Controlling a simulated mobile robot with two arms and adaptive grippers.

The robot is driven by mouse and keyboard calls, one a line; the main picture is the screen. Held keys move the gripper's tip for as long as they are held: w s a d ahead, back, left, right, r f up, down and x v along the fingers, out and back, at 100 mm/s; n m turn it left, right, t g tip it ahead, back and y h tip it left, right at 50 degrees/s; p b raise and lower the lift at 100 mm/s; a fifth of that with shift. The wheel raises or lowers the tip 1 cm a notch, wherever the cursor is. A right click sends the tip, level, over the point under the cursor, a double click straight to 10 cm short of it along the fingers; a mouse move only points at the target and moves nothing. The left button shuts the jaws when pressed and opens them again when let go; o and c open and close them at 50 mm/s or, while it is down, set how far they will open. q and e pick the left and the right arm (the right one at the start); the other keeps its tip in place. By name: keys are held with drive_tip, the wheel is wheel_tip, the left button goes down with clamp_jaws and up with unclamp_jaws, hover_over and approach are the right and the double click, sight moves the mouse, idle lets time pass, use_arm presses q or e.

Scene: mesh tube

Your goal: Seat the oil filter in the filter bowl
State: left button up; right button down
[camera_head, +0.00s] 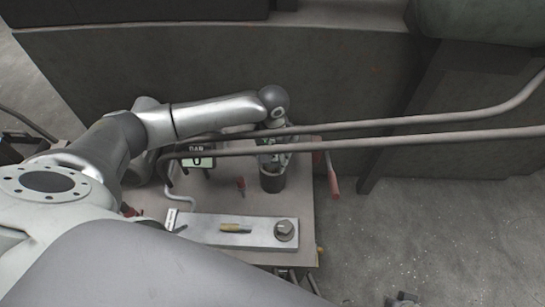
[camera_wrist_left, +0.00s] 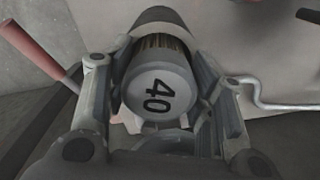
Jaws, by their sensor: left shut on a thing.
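My left gripper (camera_head: 271,152) is at the far part of the bench, pointing down right above a dark cylindrical bowl (camera_head: 272,183). In the left wrist view its two fingers are shut on the oil filter (camera_wrist_left: 158,92), a grey cylinder with a round end cap marked 40 and a pleated side. The dark bowl (camera_wrist_left: 160,17) shows just beyond the filter and lines up roughly with it. How far the filter sits inside the bowl I cannot tell. The filter is mostly hidden by the gripper in the head view. My right gripper is not in view.
Two long grey pipes (camera_head: 420,133) cross over the bench close to my left wrist. A metal plate (camera_head: 205,232) with a brass-coloured piece and a round knob lies in front. Red-handled items flank the bowl. A dark wall stands behind; open floor lies right.

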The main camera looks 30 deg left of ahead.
use_arm(q)
drive_tip(key=o, duration=1.2)
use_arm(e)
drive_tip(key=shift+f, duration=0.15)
use_arm(q)
drive_tip(key=shift+r, duration=0.15)
wheel_tip(320, 180, up, 11)
drive_tip(key=p, duration=0.3)
drive_tip(key=shift+r, duration=0.4)
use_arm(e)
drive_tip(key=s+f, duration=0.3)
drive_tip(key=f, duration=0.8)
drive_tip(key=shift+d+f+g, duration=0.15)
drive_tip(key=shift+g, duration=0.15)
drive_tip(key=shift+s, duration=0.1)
